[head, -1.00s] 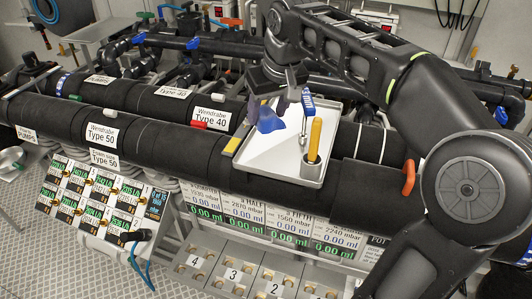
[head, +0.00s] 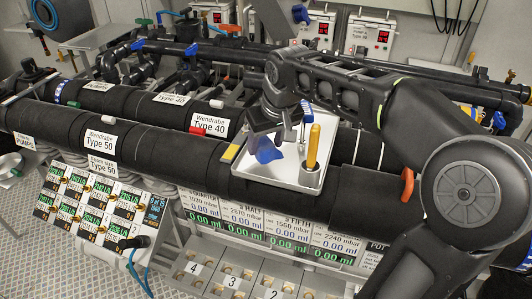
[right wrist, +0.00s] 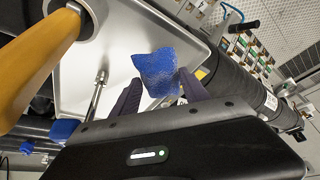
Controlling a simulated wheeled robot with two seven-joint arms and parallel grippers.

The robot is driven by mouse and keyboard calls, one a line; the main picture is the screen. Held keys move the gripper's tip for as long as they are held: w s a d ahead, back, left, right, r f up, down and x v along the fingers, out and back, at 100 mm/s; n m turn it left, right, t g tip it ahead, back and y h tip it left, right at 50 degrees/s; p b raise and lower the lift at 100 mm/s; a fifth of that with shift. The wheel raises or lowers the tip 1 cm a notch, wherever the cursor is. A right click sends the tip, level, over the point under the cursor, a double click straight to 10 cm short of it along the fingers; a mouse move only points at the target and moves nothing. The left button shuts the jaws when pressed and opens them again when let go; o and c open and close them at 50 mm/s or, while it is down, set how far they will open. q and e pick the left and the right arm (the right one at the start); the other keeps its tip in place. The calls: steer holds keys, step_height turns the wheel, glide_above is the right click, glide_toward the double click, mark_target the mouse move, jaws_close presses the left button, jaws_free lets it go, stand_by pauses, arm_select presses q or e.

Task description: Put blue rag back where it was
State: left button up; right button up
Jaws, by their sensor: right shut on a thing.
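The blue rag (head: 266,149) hangs from my right gripper (head: 272,130) over the white tray (head: 292,179) in the head view. In the right wrist view the rag (right wrist: 160,72) sits between the fingertips of my right gripper (right wrist: 160,88), which is shut on it. The tray (right wrist: 110,75) lies behind it there. I cannot tell whether the rag's lower edge touches the tray. My left gripper is not in view.
A yellow-handled tool (head: 313,146) stands in a holder at the tray's right side. A blue-handled brush (head: 306,112) is close behind the gripper. Black insulated pipes (head: 150,140) run around the tray. Labelled displays (head: 270,228) stand below.

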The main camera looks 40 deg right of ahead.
step_height(320, 180, down, 4)
steer(key=shift+r, duration=0.2)
steer(key=shift+f, duration=0.2)
steer(key=o, duration=1.2)
